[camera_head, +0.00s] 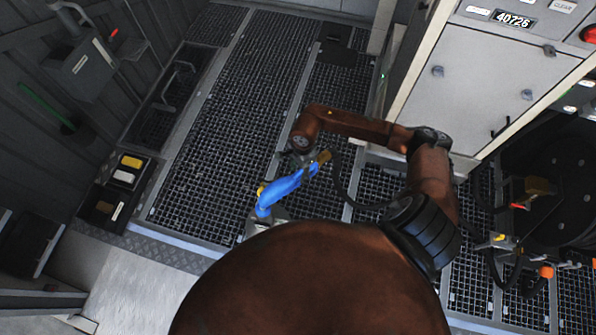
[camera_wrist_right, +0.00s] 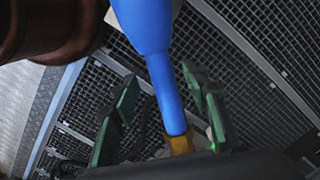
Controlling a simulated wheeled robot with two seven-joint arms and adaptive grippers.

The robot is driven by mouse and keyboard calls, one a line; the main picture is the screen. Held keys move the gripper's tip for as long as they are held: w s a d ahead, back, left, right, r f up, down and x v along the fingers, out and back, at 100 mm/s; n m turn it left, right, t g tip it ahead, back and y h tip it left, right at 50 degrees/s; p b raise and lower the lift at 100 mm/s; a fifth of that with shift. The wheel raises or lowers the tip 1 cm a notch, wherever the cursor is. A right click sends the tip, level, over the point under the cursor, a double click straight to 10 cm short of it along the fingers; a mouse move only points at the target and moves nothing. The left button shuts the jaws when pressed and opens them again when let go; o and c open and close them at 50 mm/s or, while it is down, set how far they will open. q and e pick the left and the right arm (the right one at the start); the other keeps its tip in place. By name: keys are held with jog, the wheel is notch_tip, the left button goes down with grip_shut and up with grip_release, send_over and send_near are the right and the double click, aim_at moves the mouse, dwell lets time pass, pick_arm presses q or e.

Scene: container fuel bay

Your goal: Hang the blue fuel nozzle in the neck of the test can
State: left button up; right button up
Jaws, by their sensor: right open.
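The blue fuel nozzle (camera_head: 284,187) slants down to the left in the head view, with a brass-coloured piece (camera_head: 322,158) at its upper end. My right gripper (camera_head: 300,160) is at that upper end. In the right wrist view the blue nozzle (camera_wrist_right: 166,85) passes between the green fingers of my right gripper (camera_wrist_right: 160,76), which stand apart on both sides of it. A grey shape (camera_head: 270,216), perhaps the test can, shows at the nozzle's lower end, mostly hidden. I cannot tell whether the nozzle sits in a neck. My left gripper is not in view.
A black hose (camera_head: 345,188) curves from the nozzle's upper end under my right arm. A hose reel (camera_head: 560,190) and a white cabinet (camera_head: 475,85) stand at the right. A wall box (camera_head: 80,65) is at the upper left. The grated floor (camera_head: 235,110) beyond the nozzle is clear.

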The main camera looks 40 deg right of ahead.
notch_tip(320, 180, up, 12)
jog(key=d, duration=0.1)
jog(key=shift+f, duration=0.2)
